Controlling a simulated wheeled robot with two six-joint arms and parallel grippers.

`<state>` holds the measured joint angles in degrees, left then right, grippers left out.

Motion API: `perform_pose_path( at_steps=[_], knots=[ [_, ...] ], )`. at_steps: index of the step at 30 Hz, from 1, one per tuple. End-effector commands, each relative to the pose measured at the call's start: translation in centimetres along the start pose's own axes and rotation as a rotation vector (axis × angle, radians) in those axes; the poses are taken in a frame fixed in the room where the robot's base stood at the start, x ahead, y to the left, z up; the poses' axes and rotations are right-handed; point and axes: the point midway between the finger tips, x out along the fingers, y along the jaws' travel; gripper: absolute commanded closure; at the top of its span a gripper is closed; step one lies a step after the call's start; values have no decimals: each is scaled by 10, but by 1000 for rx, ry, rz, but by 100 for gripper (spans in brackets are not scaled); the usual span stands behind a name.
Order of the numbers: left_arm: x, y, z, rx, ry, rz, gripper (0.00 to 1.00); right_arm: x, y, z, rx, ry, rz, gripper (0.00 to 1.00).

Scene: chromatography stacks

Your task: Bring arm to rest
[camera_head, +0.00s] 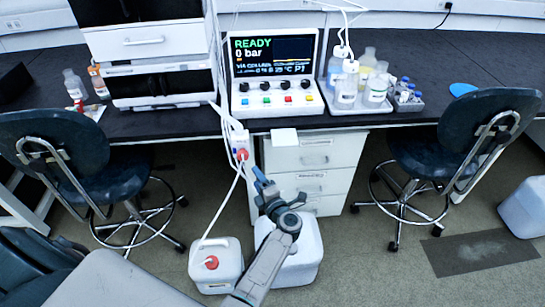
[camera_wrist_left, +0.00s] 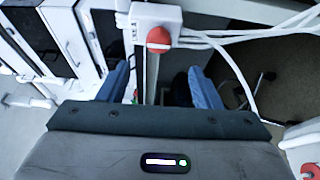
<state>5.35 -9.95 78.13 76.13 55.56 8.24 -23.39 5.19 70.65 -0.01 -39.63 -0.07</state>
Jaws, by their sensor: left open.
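My left arm (camera_head: 268,262) reaches up from the bottom centre of the head view. Its left gripper (camera_head: 262,182) is in front of the bench, below and right of a white box with a red knob (camera_head: 241,154). In the left wrist view the two blue fingers of the left gripper (camera_wrist_left: 160,70) stand wide apart, with nothing held between them. The red knob (camera_wrist_left: 158,38) shows there beyond the fingertips, apart from them. My right gripper is in neither view.
A display unit reading READY, 0 bar (camera_head: 273,70) stands on the dark bench. A white drawer cabinet (camera_head: 312,158) is below it. White jugs (camera_head: 215,265) stand on the floor by my arm. Chairs (camera_head: 60,150) stand at both sides. White tubes hang from the box.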

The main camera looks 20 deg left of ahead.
Motion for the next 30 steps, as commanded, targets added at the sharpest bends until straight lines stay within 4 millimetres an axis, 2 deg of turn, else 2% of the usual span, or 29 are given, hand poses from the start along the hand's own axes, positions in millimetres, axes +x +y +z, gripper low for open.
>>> perform_pose_path(
  at_steps=[6, 8, 10, 11, 13, 17, 18, 20, 21, 23, 24, 26, 27, 30],
  knots=[
    [-1, -3, 0, 22, -18, 6, 41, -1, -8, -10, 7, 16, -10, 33],
    [-3, -11, 0, 71, -61, 18, 41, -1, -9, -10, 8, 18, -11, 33],
    [-8, -28, 2, 176, -156, 42, 41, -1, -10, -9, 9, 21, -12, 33],
    [-13, -38, 3, 238, -212, 51, 41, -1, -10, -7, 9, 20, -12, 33],
    [-28, -73, 3, 415, -373, 68, 41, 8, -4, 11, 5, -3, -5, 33],
    [-74, -159, -15, 774, -699, 49, 41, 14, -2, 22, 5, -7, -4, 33],
    [-88, -184, -26, 870, -786, 33, 41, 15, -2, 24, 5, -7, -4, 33],
    [-109, -219, -46, 1003, -907, 1, 41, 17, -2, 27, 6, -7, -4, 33],
    [-123, -242, -62, 1088, -983, -23, 41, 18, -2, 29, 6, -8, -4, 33],
    [-143, -273, -89, 1209, -1091, -64, 41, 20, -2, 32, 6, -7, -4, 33],
    [-157, -292, -110, 1287, -1159, -94, 41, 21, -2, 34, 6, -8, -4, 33],
    [-176, -319, -143, 1398, -1258, -145, 41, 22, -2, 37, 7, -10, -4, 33],
    [-188, -334, -166, 1470, -1321, -179, 41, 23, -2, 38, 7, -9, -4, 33],
    [-214, -366, -227, 1639, -1465, -273, 41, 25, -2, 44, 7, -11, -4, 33]
  ],
)
